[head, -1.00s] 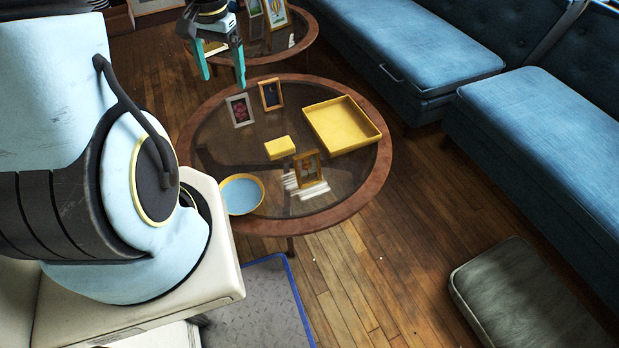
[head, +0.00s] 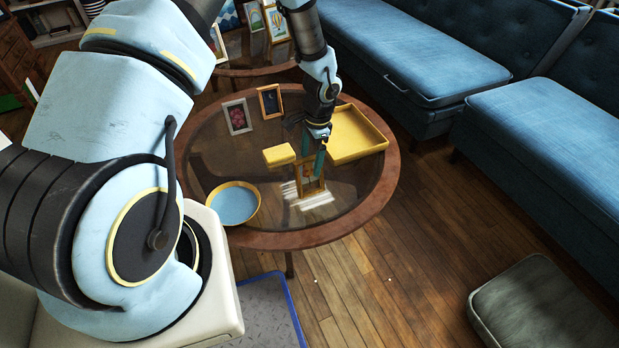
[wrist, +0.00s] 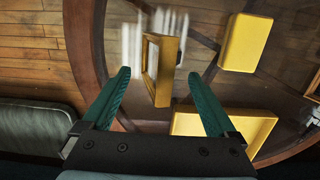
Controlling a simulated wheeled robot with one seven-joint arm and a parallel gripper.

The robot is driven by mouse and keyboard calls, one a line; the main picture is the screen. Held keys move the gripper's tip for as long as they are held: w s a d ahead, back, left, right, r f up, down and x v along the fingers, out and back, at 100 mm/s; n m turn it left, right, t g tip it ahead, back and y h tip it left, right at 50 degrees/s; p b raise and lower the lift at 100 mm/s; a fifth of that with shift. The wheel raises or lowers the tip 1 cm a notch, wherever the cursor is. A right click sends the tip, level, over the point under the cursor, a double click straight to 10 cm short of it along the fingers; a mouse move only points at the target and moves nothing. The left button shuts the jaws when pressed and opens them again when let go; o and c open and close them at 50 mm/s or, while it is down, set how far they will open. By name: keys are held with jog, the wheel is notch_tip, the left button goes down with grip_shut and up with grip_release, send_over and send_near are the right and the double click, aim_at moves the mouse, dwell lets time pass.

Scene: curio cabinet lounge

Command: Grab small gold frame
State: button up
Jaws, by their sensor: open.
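The small gold frame (head: 309,194) stands upright on the round glass-topped table (head: 255,238), near its front right side. My gripper (head: 312,160) is open and points down at the frame from above. In the wrist view the gold frame (wrist: 164,88) shows edge-on between and just beyond the two teal fingertips of my gripper (wrist: 158,74). There is a gap on both sides, and I see no contact. In the head view the fingers partly hide the frame's top.
A yellow tray (head: 372,148) lies close to the right of my gripper. A yellow block (head: 279,155) is just left of it. A blue-and-yellow bowl (head: 258,207) is at front left. A white frame (head: 237,116) and an orange frame (head: 270,101) stand at the back.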

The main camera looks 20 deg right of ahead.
aim_at(308, 172)
jog(key=shift+s+a+f, duration=0.1)
jog(key=shift+a+f, duration=0.1)
jog(key=shift+f, duration=1.2)
jog(key=shift+s+a+f, duration=0.1)
jog(key=shift+a+f, duration=0.1)
jog(key=shift+f, duration=1.15)
jog(key=shift+w, duration=0.1)
grip_shut()
